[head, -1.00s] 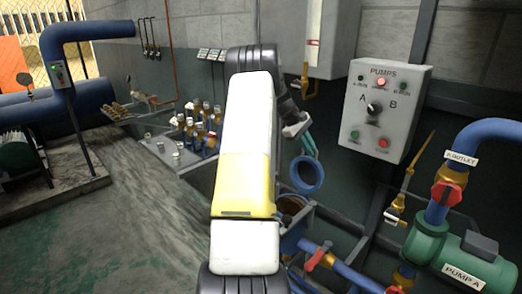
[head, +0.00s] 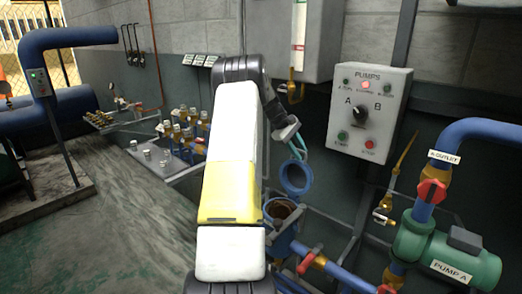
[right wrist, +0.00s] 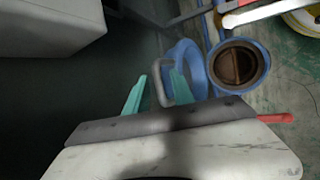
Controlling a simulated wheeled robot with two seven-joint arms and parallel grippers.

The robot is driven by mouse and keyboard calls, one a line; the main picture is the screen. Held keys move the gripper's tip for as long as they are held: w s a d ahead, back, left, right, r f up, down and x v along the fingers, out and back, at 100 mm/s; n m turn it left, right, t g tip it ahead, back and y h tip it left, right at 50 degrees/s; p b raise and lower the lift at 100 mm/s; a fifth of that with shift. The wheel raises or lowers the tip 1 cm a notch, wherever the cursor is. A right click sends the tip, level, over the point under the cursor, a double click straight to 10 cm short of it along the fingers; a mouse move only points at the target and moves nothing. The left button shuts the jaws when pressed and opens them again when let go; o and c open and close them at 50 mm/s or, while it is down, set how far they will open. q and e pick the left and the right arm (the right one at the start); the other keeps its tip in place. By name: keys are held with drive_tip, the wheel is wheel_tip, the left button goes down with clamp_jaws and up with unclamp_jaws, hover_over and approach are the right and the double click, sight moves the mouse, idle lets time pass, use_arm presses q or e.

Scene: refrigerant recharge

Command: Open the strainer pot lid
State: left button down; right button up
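The strainer pot (head: 281,211) is a blue pot with a round brown inside, just right of my arm in the head view. Its mouth shows uncovered in the right wrist view (right wrist: 238,66). The blue lid (head: 296,178) stands tilted up above the pot's back side; it shows beside the pot in the right wrist view (right wrist: 187,58). My right gripper (head: 299,148) is at the lid's upper side. In the right wrist view its teal fingers (right wrist: 159,83) are apart, with the lid's grey handle (right wrist: 162,88) between them and gaps visible. My left gripper is out of view.
A pump control box (head: 369,112) hangs on the wall to the right. Blue pipes with red valve handles (head: 311,260) and green pump A (head: 445,252) stand at lower right. A bench with bottles (head: 182,137) is at left. The floor (head: 120,230) at left is clear.

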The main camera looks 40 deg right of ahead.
drive_tip(key=v, duration=0.7)
drive_tip(key=shift+w+a+r, duration=0.15)
drive_tip(key=shift+w+r, duration=0.05)
drive_tip(key=shift+r, duration=0.15)
